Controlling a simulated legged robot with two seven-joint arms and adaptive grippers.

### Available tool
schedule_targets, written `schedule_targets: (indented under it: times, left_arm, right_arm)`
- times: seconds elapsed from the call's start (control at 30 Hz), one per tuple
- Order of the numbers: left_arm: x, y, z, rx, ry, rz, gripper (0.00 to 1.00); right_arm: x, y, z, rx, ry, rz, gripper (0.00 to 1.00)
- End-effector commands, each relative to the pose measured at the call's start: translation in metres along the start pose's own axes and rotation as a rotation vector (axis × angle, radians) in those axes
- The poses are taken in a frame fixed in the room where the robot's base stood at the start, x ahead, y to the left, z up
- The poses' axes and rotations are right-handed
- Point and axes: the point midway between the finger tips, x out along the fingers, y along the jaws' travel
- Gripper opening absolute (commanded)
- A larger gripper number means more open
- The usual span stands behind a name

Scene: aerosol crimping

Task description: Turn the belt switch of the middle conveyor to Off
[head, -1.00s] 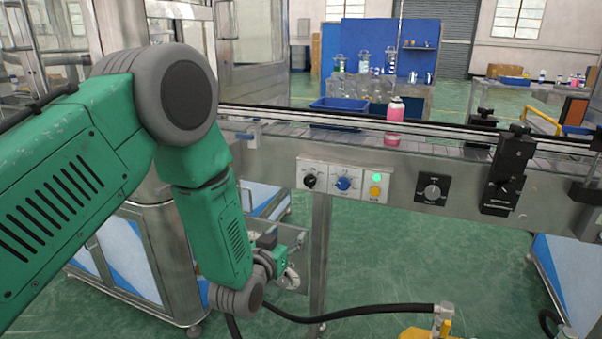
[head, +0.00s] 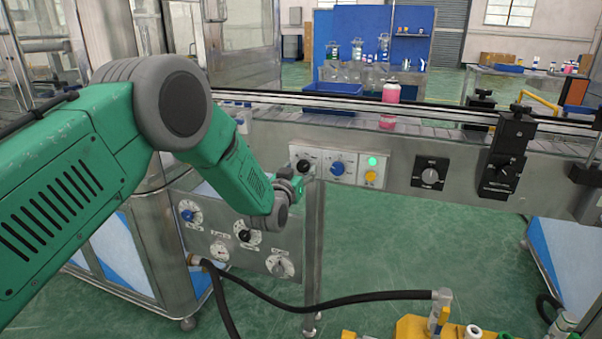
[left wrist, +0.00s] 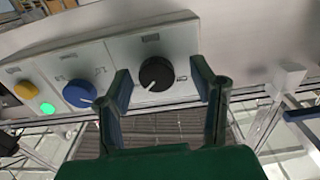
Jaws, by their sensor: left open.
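The conveyor's control panel (head: 338,154) has a black knob (head: 304,166), a blue knob (head: 337,168), a lit green lamp (head: 372,161) and a yellow button (head: 370,176). Their labels are too small to read. My left gripper (head: 306,182) is just below the black knob. In the left wrist view my left gripper (left wrist: 160,72) is open, its fingers on either side of the black knob (left wrist: 157,74); contact cannot be told. The knob's white mark points to the lower left there. The blue knob (left wrist: 79,93) lies left of the fingers. My right gripper is not in view.
A dark dial box (head: 431,173) and a black clamp bracket (head: 507,155) are on the conveyor side to the right. A pink bottle (head: 389,105) stands on the belt. A lower panel (head: 244,236) with several dials and a black hose (head: 340,298) are below.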

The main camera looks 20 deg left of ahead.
Motion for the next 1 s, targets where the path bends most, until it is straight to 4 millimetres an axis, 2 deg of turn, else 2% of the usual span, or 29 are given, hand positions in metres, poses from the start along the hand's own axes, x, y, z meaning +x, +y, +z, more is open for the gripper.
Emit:
schedule_targets:
  times: [0.13, 0.43, 0.57, 0.6, 1.0]
  left_arm:
    - [0.0087, 0.0005, 0.0001, 0.0, 0.0, 0.0, 0.51]
    - [0.0101, 0.0002, -0.0003, 0.0, 0.0, 0.0, 0.51]
    - [0.0101, 0.0003, -0.0002, 0.0, 0.0, 0.001, 0.05]
    - [0.01, 0.0004, -0.0001, 0.0, 0.0, 0.001, 0.01]
    - [0.0097, -0.0006, 0.0006, -0.055, -0.002, -0.001, 0.02]
  right_arm:
    - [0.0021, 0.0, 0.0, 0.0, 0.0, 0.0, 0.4]
    - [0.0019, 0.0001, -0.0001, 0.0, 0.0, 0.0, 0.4]
    - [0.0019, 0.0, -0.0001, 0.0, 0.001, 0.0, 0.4]
    - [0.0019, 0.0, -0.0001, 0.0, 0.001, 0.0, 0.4]
    - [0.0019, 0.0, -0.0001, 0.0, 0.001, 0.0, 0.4]
